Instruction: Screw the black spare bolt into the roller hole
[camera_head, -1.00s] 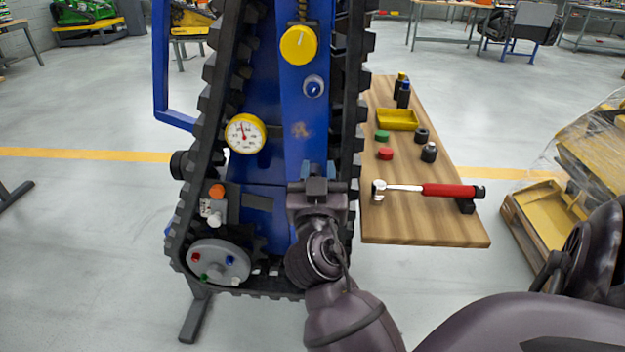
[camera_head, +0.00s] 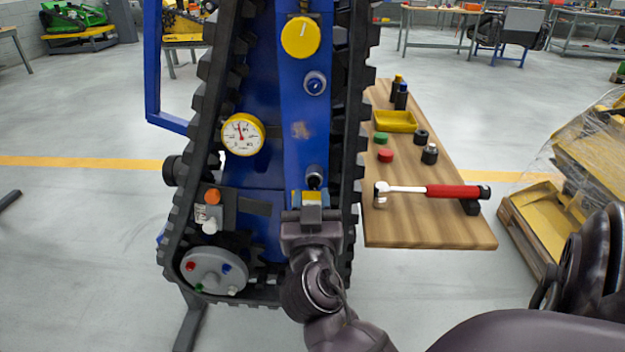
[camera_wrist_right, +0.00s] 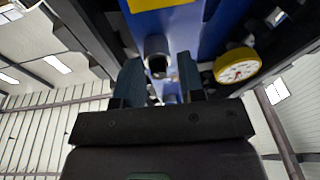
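My right gripper (camera_head: 311,198) is in front of the blue column, and its two blue fingers stand apart with nothing held between them. The fingers also show apart in the right wrist view (camera_wrist_right: 158,82). Just above the fingertips a dark grey cylinder with a black end (camera_head: 314,175) sticks out of the column. It also shows in the wrist view (camera_wrist_right: 157,57), apart from the fingers. I cannot tell whether it is the black spare bolt. My left gripper is not in view.
Black track runs up both sides of the column. A gauge (camera_head: 242,134), a yellow knob (camera_head: 301,37) and an orange-topped part (camera_head: 212,196) are mounted there.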

